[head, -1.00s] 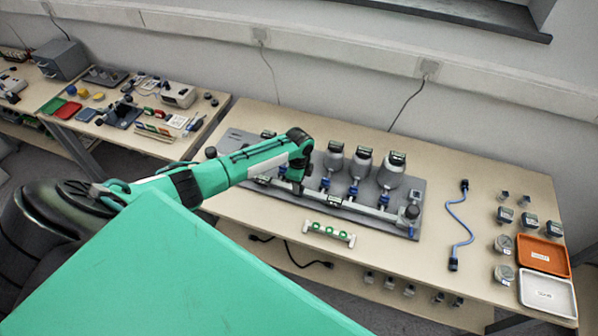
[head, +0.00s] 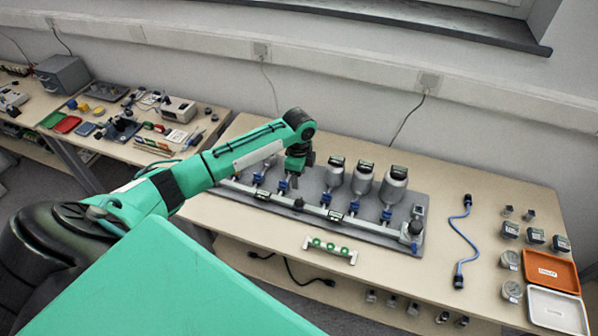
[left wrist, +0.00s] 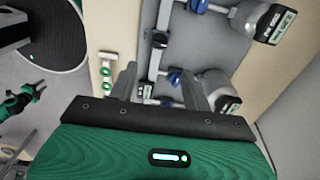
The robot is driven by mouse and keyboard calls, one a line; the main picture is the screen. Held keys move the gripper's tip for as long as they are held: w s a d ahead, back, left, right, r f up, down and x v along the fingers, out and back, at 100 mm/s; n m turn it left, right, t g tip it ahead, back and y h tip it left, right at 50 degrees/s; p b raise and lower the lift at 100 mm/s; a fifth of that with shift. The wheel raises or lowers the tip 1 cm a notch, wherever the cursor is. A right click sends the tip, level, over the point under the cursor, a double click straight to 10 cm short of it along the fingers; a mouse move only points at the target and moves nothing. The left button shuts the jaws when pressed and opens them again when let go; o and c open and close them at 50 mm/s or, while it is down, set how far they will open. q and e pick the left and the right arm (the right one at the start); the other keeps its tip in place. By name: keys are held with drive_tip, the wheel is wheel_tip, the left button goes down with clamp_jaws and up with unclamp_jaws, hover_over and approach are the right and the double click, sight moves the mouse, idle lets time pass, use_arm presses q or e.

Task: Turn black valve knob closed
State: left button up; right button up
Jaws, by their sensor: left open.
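The black valve knob (head: 298,203) is a small dark knob on the silver manifold pipe (head: 345,217), left of the pipe's middle. It also shows in the left wrist view (left wrist: 159,40), above the space between the finger tips. My left gripper (head: 296,182) points down over the grey board (head: 405,203), just behind the knob in the head view. In the left wrist view its two grey fingers (left wrist: 160,80) are spread wide with nothing held between them. The knob is apart from the fingers. My right gripper is not seen.
Grey flasks (head: 362,177) with displays and blue valves (head: 386,215) stand close right of the gripper. A white bracket with green rings (head: 330,249) lies in front. A blue cable (head: 462,240), orange tray (head: 550,270) and white tray (head: 556,312) are further right.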

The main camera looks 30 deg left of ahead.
use_arm(q)
drive_tip(key=shift+r, duration=1.15)
